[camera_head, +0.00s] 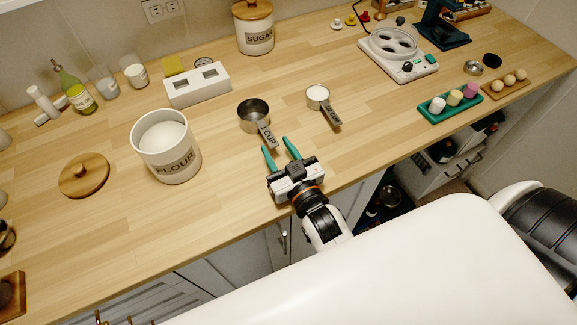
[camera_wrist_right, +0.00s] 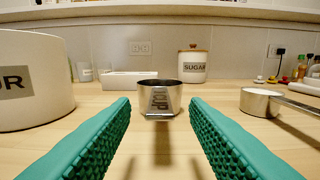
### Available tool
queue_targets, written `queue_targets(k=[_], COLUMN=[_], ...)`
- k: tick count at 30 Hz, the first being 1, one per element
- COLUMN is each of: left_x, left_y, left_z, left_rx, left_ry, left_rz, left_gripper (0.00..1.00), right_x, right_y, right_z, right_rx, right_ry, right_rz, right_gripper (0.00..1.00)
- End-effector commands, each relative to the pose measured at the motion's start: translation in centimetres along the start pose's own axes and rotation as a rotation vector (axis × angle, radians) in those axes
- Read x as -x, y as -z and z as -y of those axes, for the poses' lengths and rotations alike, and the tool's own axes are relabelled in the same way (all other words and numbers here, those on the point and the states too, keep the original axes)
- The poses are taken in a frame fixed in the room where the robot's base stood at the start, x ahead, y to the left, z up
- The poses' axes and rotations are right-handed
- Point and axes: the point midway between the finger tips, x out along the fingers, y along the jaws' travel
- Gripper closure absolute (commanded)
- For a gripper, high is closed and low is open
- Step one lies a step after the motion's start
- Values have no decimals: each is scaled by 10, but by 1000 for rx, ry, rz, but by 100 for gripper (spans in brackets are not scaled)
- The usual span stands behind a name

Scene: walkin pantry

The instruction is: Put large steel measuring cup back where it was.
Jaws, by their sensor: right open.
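The large steel measuring cup (camera_head: 254,112), its handle marked "1 CUP", stands on the wooden counter. Its handle points toward my right gripper (camera_head: 279,152). The cup also shows straight ahead between the fingers in the right wrist view (camera_wrist_right: 160,97). My right gripper is open, its green fingers apart, with nothing visible between them; the handle end is close to the fingertips. A smaller measuring cup (camera_head: 318,94) holding something white stands to the right, with its own marked handle. My left gripper is in neither view.
The open flour canister (camera_head: 167,150) stands left of the large cup, with a wooden lid (camera_head: 84,175) farther left. A white block with slots (camera_head: 197,86) and the sugar canister (camera_head: 254,28) stand behind. A scale-like white device (camera_head: 398,54) and green tray (camera_head: 450,108) are right.

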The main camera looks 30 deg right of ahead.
Motion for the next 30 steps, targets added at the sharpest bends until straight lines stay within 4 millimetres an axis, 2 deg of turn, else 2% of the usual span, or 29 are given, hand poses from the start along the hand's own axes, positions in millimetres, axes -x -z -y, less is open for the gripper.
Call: queue_targets(k=[3,10,30], left_x=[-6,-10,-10], left_y=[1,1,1], left_z=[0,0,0], left_rx=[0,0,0], left_ry=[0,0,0], left_rz=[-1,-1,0], left_gripper=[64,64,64], right_x=[24,50,54], right_y=[3,1,0], right_z=[0,0,0], right_rx=[0,0,1], right_ry=[0,-1,0], right_rz=[-3,0,1], right_gripper=[59,59,59])
